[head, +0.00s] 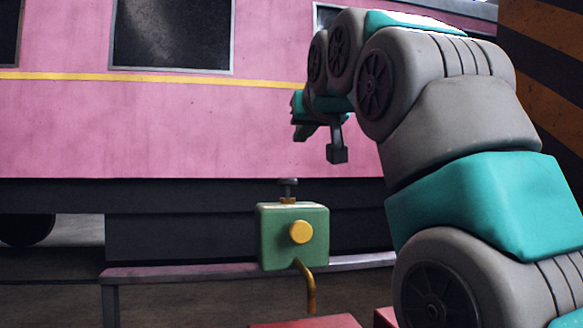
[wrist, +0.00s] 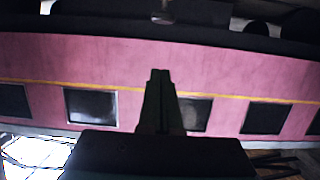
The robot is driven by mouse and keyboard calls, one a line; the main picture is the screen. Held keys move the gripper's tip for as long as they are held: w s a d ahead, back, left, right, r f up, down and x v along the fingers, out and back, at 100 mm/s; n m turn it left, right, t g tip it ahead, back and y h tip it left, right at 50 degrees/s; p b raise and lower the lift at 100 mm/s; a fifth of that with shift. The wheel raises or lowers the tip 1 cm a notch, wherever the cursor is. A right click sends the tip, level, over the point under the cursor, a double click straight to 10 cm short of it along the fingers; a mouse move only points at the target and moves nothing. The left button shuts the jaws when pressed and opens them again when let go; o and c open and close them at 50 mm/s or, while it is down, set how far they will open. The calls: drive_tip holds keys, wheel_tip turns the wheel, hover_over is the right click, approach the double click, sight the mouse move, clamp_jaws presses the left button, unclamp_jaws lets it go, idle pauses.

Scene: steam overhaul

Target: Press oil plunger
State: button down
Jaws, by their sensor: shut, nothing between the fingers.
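The oil plunger (head: 288,186) is a dark flat-topped knob on a short stem with a brass collar. It stands upright on top of a green box (head: 270,236) with a yellow round knob (head: 302,232) and a brass pipe (head: 308,285) below. My gripper (head: 298,122) is above the plunger in the head view, apart from it; their depth gap is hard to judge. In the wrist view my gripper (wrist: 160,73) is shut and empty, with the train side behind it. A small brownish thing (wrist: 163,14) shows at that view's top edge; I cannot tell what it is.
A pink train car (head: 200,130) with a yellow stripe fills the background. A low rail or bench (head: 180,271) runs behind the box. Red surfaces (head: 305,322) show at the bottom edge. A black-and-orange striped pillar (head: 545,60) stands at the right.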

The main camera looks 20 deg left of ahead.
drive_tip(key=p, duration=0.3)
hover_over(290, 184)
wheel_tip(290, 184, down, 2)
drive_tip(key=f+b, duration=0.1)
drive_tip(key=f, duration=0.1)
drive_tip(key=b, duration=0.1)
drive_tip(key=shift+s+d+f+b, duration=0.1)
drive_tip(key=shift+s+f+b, duration=0.15)
drive_tip(key=shift+f+b, duration=0.9)
drive_tip(key=shift+f, duration=0.1)
wheel_tip(290, 184, down, 3)
drive_tip(key=b, duration=0.3)
drive_tip(key=shift+d, duration=0.1)
drive_tip(key=shift+r, duration=0.1)
drive_tip(key=shift+b+v, duration=0.55)
drive_tip(key=shift+v, duration=3.4)
drive_tip(key=shift+r, duration=0.1)
